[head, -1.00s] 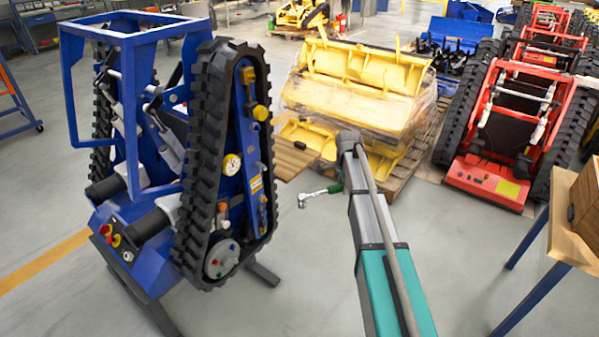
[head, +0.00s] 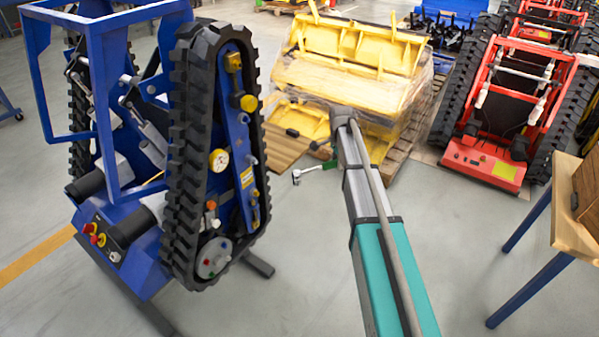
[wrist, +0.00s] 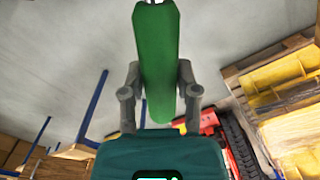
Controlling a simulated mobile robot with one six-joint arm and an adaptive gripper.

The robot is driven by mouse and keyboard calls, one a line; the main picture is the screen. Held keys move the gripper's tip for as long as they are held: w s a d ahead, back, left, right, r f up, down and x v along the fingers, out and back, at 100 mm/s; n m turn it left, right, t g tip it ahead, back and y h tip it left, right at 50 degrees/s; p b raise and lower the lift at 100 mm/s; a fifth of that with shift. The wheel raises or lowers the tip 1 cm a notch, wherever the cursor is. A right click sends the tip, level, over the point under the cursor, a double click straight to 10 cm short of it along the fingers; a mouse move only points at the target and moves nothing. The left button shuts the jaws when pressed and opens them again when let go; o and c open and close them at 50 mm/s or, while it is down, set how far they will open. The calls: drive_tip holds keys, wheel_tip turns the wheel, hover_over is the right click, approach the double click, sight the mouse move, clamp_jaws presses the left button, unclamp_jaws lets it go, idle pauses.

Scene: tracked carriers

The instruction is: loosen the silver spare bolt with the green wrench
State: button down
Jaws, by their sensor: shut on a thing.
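The green wrench shows in the head view (head: 318,168) with a silver head at its left end. Its thick green handle fills the upper middle of the wrist view (wrist: 158,55). My gripper (wrist: 160,92) is shut on this handle, one finger on each side. The blue tracked carrier (head: 150,150) stands on end at the left, with the wrench apart from it, to its right. A grey disc (head: 213,258) with small coloured spots sits low on its track side. I cannot make out for sure which small part is the silver spare bolt.
A yellow machine part (head: 350,75) lies on a wooden pallet behind my arm. Red tracked carriers (head: 490,165) stand at the right. A wooden table with blue legs (head: 527,215) is at the right edge. Grey floor between carrier and arm is clear.

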drive_tip(key=shift+a, duration=0.1)
drive_tip(key=shift+a+f+b, duration=0.35)
drive_tip(key=shift+f+b, duration=0.15)
drive_tip(key=shift+b, duration=0.05)
drive_tip(key=w+a+f+t+y+b, duration=0.2)
drive_tip(key=a+t+y+b, duration=0.3)
drive_tip(key=b, duration=0.8)
drive_tip(key=w+a+f+t+y+b, duration=0.2)
drive_tip(key=a+f+t+y+b, duration=0.3)
drive_tip(key=y+b, duration=0.4)
drive_tip(key=a+t+b, duration=0.1)
drive_tip(key=b, duration=0.3)
drive_tip(key=shift+w+f, duration=0.2)
drive_tip(key=shift+w, duration=0.2)
